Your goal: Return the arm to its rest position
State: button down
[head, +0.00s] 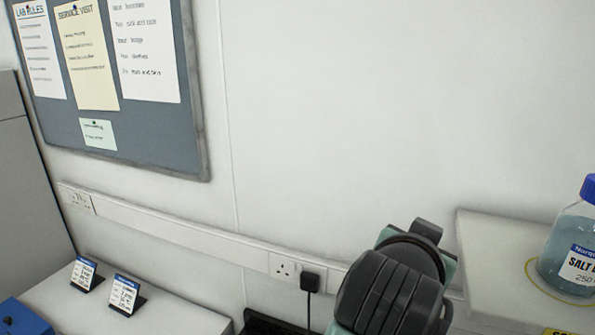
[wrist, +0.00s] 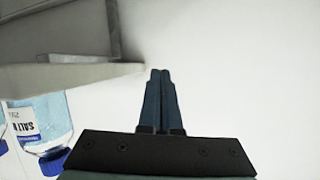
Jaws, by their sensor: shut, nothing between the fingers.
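My gripper (wrist: 160,75) shows in the wrist view with its two dark fingers together and nothing between them. The fingers point toward a plain pale surface, and no object touches them. In the head view my arm rises at the lower right in front of the wall; the fingers cannot be made out there.
A blue-capped bottle labelled SALT (head: 575,245) stands on a raised pale shelf (head: 490,245) right of my arm. It also shows in the wrist view (wrist: 40,125). A socket strip (head: 190,232) and plug (head: 310,282) are on the wall. Two small label cards (head: 125,294) stand on the left bench.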

jog(key=s+a+r+n+t+y, duration=0.1)
jog(key=a+n+t+y, duration=0.25)
jog(key=a, duration=0.45)
jog(key=a+r+n+t+y, duration=0.25)
jog(key=a+n, duration=0.25)
jog(key=a, duration=0.4)
jog(key=s+r+t+b, duration=0.2)
jog(key=s+r+t, duration=0.2)
jog(key=r, duration=0.6)
jog(key=s+r+t+y+b, duration=0.1)
jog(key=s+r+t+b, duration=0.1)
jog(key=s+r+t, duration=0.3)
jog(key=s+r, duration=0.4)
jog(key=r, duration=0.1)
jog(key=shift+s+a+r+t, duration=0.15)
jog(key=shift+r+t, duration=0.05)
jog(key=shift+t, duration=0.1)
